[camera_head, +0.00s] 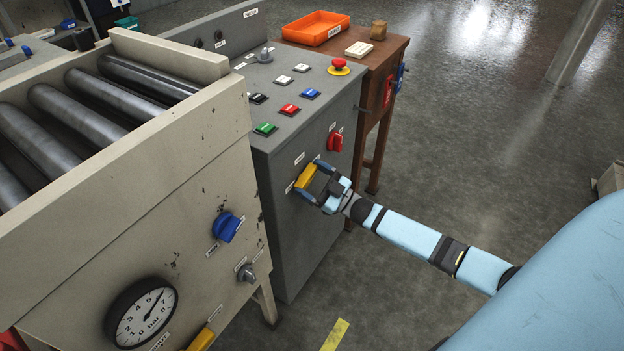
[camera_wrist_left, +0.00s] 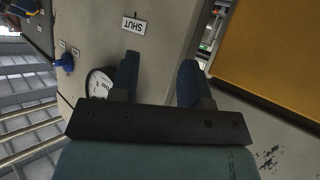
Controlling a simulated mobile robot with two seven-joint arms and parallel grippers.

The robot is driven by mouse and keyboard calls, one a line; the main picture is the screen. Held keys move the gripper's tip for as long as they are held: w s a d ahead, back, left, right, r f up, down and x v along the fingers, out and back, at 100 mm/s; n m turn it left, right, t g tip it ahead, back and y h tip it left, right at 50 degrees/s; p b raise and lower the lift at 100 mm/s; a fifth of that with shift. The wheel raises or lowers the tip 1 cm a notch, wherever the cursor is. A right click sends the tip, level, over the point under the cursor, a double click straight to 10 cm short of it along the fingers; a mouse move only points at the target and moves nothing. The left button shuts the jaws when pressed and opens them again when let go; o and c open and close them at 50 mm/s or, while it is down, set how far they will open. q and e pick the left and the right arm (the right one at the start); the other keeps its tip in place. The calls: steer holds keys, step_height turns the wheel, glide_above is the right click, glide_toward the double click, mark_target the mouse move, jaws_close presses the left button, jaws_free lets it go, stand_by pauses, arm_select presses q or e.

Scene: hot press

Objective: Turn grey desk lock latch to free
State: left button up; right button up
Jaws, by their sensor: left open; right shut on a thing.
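The grey desk (camera_head: 315,120) stands in the middle of the head view, and its front face carries a yellow latch (camera_head: 305,177). My right gripper (camera_head: 318,183) is shut on this latch. Its fingers hide part of the latch, and the latch looks tilted. Small labels sit beside it, too small to read. My left gripper (camera_wrist_left: 160,82) shows only in the left wrist view, open and with nothing between its fingers. It is near the face of the beige machine.
The beige roller machine (camera_head: 110,215) is at the left, with a blue knob (camera_head: 226,227), a gauge (camera_head: 141,312) and another yellow handle (camera_head: 201,339). A red switch (camera_head: 335,142) is above the latch. A wooden table (camera_head: 375,75) holds an orange tray (camera_head: 316,28).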

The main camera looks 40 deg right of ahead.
steer(key=n+g+y, duration=0.1)
steer(key=n, duration=0.3)
steer(key=shift+r+y, duration=0.1)
steer(key=shift+y, duration=0.2)
steer(key=n+g+p, duration=0.1)
steer(key=n+g, duration=0.1)
steer(key=n, duration=0.2)
steer(key=shift+a+n+y, duration=0.1)
steer(key=shift+n+y, duration=0.3)
steer(key=n+g+p, duration=0.1)
steer(key=n+g, duration=0.1)
steer(key=n, duration=0.2)
steer(key=shift+s+a+n, duration=0.1)
steer(key=shift+a+n, duration=0.05)
steer(key=shift+n, duration=0.25)
steer(key=n+g, duration=0.1)
steer(key=n, duration=0.1)
steer(key=shift+n, duration=0.3)
arm_select(q)
steer(key=shift+s+a+p, duration=0.1)
steer(key=shift+a+p, duration=0.15)
steer(key=shift+p, duration=0.1)
arm_select(e)
steer(key=shift+n+h, duration=0.3)
arm_select(q)
steer(key=shift+r, duration=0.1)
arm_select(e)
steer(key=o, duration=0.7)
